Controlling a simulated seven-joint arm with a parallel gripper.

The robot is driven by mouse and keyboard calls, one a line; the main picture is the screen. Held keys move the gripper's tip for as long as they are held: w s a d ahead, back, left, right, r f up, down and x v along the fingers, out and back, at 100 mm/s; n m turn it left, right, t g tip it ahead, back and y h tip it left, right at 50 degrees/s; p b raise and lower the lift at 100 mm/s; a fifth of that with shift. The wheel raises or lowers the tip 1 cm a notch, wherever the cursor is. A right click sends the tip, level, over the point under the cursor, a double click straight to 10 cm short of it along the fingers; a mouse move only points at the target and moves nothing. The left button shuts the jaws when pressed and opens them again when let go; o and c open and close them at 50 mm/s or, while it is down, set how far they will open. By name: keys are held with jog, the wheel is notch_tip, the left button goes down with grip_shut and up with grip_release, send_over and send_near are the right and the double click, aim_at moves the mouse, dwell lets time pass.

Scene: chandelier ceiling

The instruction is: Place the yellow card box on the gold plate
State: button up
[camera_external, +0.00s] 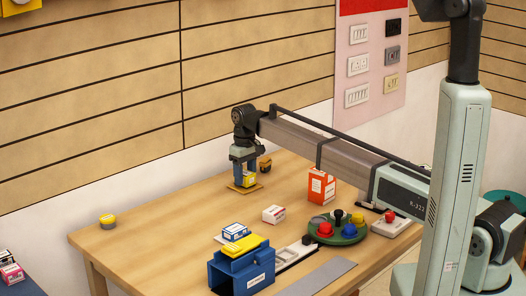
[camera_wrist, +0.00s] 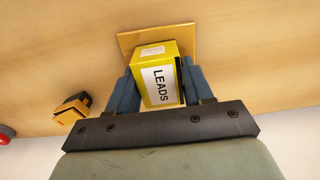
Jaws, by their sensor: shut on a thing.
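The yellow card box (camera_wrist: 158,76), with a white label reading "LEADS", is between the two blue fingers of my gripper (camera_wrist: 160,84). My gripper is shut on it from both sides. In the external view my gripper (camera_external: 244,173) points down at the far part of the table, with the yellow box (camera_external: 249,182) low between its fingers. The gold plate (camera_external: 236,188) is a thin square directly beneath the box; it also shows in the wrist view (camera_wrist: 126,41), partly covered by the box. I cannot tell whether the box's underside touches the plate.
An orange-and-black item (camera_external: 265,163) stands close behind the gripper. A red-orange box (camera_external: 321,187), a small white-and-red box (camera_external: 274,214), a green tray with colored knobs (camera_external: 345,238) and a blue holder (camera_external: 229,275) are nearer. The table's left part is mostly clear around a yellow-topped item (camera_external: 108,219).

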aim_at(245, 172)
jog(key=o, duration=1)
jog(key=shift+o, duration=0.2)
notch_tip(245, 172, up, 12)
jog(key=shift+r, duration=0.1)
